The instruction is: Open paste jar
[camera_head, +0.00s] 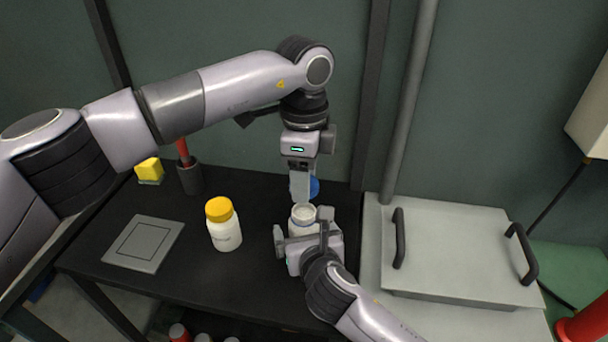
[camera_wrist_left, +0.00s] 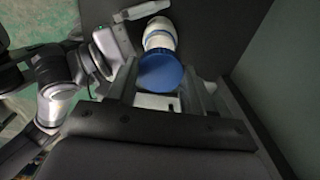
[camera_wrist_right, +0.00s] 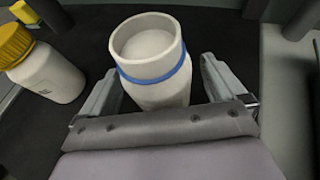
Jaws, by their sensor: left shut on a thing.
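The white paste jar (camera_head: 302,214) stands upright on the black table with its mouth uncovered. Pale paste shows inside it in the right wrist view (camera_wrist_right: 149,45), above a blue ring round its neck. My left gripper (camera_head: 301,190) points down above the jar and is shut on the blue lid (camera_head: 314,187), which is clear of the jar. The lid also shows in the left wrist view (camera_wrist_left: 160,73). My right gripper (camera_wrist_right: 160,85) has one finger on each side of the jar. A gap shows between the jar and its right finger, so it looks open around the jar.
A white bottle with a yellow cap (camera_head: 225,228) stands left of the jar. A grey square plate (camera_head: 145,243), a yellow block (camera_head: 149,170) and a dark cup (camera_head: 190,179) are further left. A grey lidded box with handles (camera_head: 460,250) is at the right.

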